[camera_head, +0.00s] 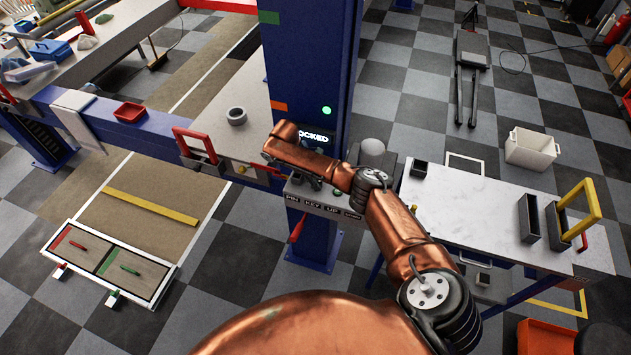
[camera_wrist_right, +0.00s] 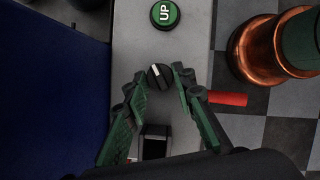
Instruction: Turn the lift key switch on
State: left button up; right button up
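The lift key switch (camera_wrist_right: 160,76) is a round black knob with a white line, on the grey control box in the right wrist view. The line stands nearly upright, leaning slightly left. My right gripper (camera_wrist_right: 157,84) has its green fingertips on either side of the knob, parted, with a small gap at the left; firm contact cannot be made out. In the head view my right gripper (camera_head: 311,181) is over the labelled control box (camera_head: 322,207) on the blue post, hiding the knob. My left gripper is not in view.
A red handle (camera_wrist_right: 228,99) sticks out at the box's right. A lit display (camera_head: 317,136), partly covered, reads "OCKED" below a green lamp (camera_head: 326,110). A white-topped bench (camera_head: 470,205) stands to the right.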

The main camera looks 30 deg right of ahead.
jog(key=o, duration=0.4)
jog(key=v, duration=1.2)
dwell(0.3)
